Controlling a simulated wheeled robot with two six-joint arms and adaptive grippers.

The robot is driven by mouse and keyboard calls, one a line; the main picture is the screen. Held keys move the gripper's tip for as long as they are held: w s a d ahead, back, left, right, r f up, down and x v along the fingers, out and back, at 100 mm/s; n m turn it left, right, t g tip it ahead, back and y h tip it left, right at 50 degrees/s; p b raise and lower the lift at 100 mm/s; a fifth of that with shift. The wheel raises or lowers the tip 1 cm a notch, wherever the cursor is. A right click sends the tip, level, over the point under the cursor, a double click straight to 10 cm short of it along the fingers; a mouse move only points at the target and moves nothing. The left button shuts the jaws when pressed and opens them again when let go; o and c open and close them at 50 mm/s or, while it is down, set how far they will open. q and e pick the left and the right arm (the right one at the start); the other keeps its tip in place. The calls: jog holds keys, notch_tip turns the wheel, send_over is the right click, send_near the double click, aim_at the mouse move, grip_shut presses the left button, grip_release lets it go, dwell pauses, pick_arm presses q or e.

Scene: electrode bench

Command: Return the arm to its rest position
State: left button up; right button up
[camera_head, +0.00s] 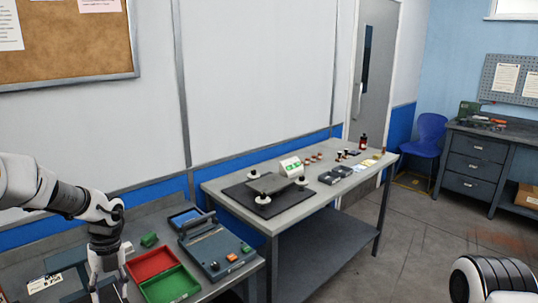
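My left arm (60,195) reaches in from the left edge, its elbow bent. My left gripper (109,286) points down over the near bench, just left of the red and green trays. Its two fingers look spread apart, and I see nothing between them; the tips are close to the bottom edge of the picture. Of my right arm only a rounded white and black link (492,280) shows at the bottom right corner. My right gripper is out of the picture.
The near bench holds a red tray (152,263), a green tray (170,284), a blue-grey device (215,250) and a small green block (149,240). A second table (222,187) carries a black mat (245,204) and small items. Open floor (400,250) lies right of it.

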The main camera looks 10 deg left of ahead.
pick_arm(q)
jog(key=s+d+f+m+t+y+b, duration=0.1)
jog(key=s+f+m+y+b, duration=0.15)
jog(key=s+f+m, duration=0.45)
jog(key=s+f+m+y+b, duration=0.2)
jog(key=s+f+m+y, duration=0.1)
jog(key=f+m, duration=0.7)
jog(key=s+d+f+m+t+y+b, duration=0.1)
jog(key=s+f+m+y+b, duration=0.15)
jog(key=s+f+m, duration=0.55)
jog(key=s+d+f+m+h, duration=0.4)
jog(key=d+m, duration=0.5)
jog(key=m, duration=0.1)
jog(key=s+d+f+m+h, duration=0.3)
jog(key=s+d+m+h, duration=0.1)
jog(key=d+m, duration=0.5)
jog(key=shift+s+d+f+m+h, duration=0.25)
jog(key=shift+s+f+m+h, duration=0.15)
jog(key=shift+s+m, duration=0.4)
